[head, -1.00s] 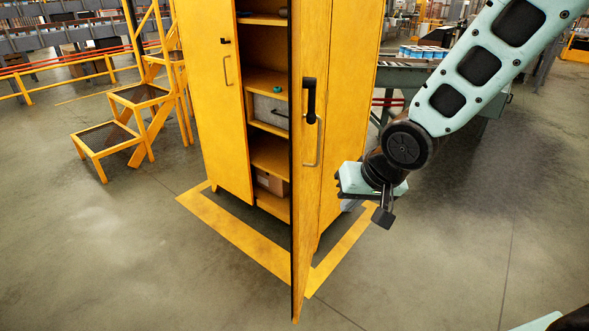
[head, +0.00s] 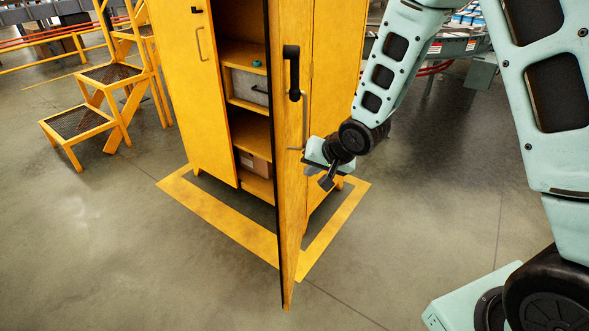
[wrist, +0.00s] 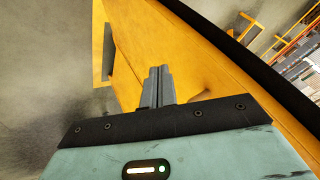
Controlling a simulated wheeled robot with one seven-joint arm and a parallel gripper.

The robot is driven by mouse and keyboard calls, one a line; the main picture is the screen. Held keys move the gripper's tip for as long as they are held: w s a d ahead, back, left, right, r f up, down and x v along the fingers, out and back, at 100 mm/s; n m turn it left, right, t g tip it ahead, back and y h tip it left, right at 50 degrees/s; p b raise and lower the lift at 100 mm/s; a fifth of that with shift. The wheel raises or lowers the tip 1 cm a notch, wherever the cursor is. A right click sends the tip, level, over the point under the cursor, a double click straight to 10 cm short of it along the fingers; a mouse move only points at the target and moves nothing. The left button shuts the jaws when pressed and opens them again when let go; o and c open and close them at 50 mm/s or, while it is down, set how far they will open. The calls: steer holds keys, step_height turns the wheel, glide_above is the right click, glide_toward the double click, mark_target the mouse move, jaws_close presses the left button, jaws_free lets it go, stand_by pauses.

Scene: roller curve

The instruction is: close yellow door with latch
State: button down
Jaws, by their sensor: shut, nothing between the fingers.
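The yellow door (head: 289,210) of the tall yellow cabinet (head: 340,70) stands open, swung out toward me and seen nearly edge-on in the head view. Its black latch handle (head: 293,72) is on the outer face, above a thin pull bar (head: 304,120). My gripper (head: 298,149) is right of the door, below the latch, pointing left at the outer face. In the wrist view its fingers (wrist: 158,84) are together and empty, over a yellow panel (wrist: 190,45). Whether they touch it I cannot tell.
The left cabinet door (head: 190,110) is closed, with its own handle. Shelves inside hold a grey bin (head: 250,86) and a brown box (head: 257,168). Yellow steps (head: 85,122) stand at left. Yellow floor marking (head: 225,222) surrounds the cabinet. The floor in front is clear.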

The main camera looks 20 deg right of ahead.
mark_target(286, 176)
steer(key=shift+w+a+f+p, duration=0.1)
steer(key=shift+w+a+p, duration=0.1)
steer(key=shift+w+a, duration=0.35)
steer(key=shift+w+a+f+p, duration=0.15)
steer(key=shift+w+a, duration=0.1)
steer(key=shift+a, duration=0.45)
steer(key=shift+w+a+f+p, duration=0.1)
steer(key=shift+w+a+p, duration=0.1)
steer(key=shift+w+a, duration=0.35)
steer(key=shift+s+a, duration=0.15)
